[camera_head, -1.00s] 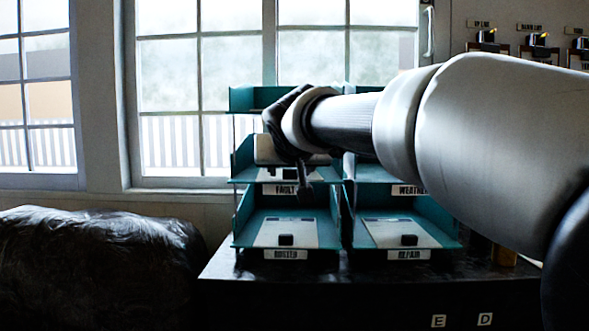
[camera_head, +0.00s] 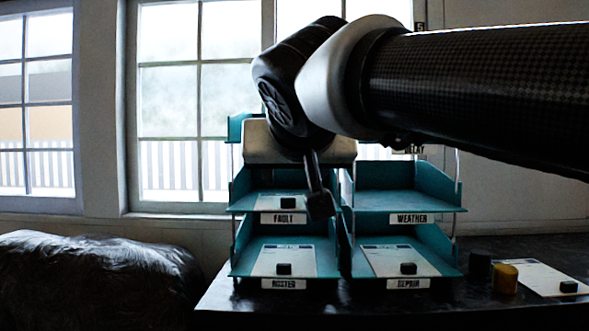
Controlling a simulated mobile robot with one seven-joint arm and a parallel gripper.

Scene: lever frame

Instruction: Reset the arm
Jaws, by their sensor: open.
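My arm reaches in from the right edge across the upper middle of the head view. My gripper (camera_head: 330,215) hangs from its end with dark fingers pointing down, in front of the teal letter trays. The fingers are open, and I see nothing held between them. The white gripper body covers part of the upper trays. I cannot tell how far the fingertips are from the trays.
The teal tray stack (camera_head: 410,200) has labels such as FAULT, WEATHER, ROSTER and REPAIR. It stands on a dark desk (camera_head: 225,292). At the right are a yellow pot (camera_head: 504,279), a dark pot (camera_head: 479,267) and a paper sheet (camera_head: 535,279). A black-covered bulky thing (camera_head: 95,275) is at lower left.

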